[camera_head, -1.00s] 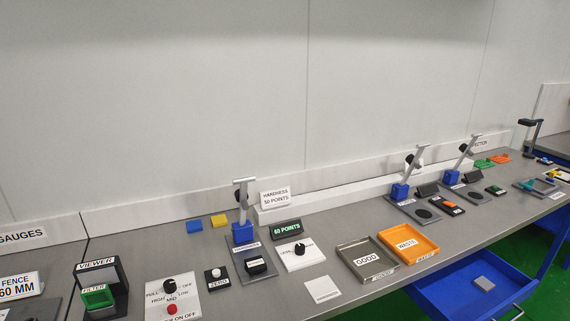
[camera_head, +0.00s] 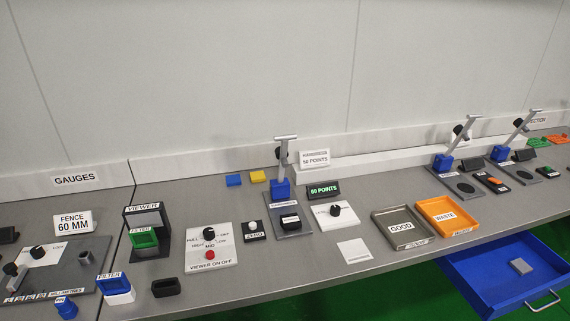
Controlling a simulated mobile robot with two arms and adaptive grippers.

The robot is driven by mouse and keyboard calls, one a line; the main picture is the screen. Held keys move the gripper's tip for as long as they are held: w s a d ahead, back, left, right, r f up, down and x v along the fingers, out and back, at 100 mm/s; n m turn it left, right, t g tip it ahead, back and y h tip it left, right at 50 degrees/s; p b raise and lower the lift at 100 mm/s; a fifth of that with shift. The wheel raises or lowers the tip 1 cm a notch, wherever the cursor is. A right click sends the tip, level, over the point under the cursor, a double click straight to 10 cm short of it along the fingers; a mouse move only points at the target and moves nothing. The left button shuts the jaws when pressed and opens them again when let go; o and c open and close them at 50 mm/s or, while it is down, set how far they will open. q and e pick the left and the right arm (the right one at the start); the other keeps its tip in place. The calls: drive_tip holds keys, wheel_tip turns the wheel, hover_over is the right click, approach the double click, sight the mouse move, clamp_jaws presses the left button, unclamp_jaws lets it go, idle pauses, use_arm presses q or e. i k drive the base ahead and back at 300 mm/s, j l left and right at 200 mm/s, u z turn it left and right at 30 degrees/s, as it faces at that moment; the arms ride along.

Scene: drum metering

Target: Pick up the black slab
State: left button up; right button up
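A small dark block with a white label (camera_head: 290,222) rests on the grey base plate of the blue-and-silver hardness tester (camera_head: 281,190), below its raised lever. It looks like the black slab, but its label is too small to read. A black hollow-topped piece (camera_head: 166,287) lies near the bench's front edge, left of centre. Neither of my grippers shows in the head view.
The grey bench (camera_head: 250,280) carries the viewer (camera_head: 148,228), a white knob panel (camera_head: 211,262), a GOOD tray (camera_head: 376,223) and an orange WASTE tray (camera_head: 424,206). A blue drawer (camera_head: 480,272) stands open below, at right. A wall runs behind.

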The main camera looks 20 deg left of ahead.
sight(290, 222)
drive_tip(key=i+j+u, duration=0.25)
drive_tip(key=j+u, duration=0.15)
drive_tip(key=i+j+u, duration=0.35)
drive_tip(key=k, duration=0.1)
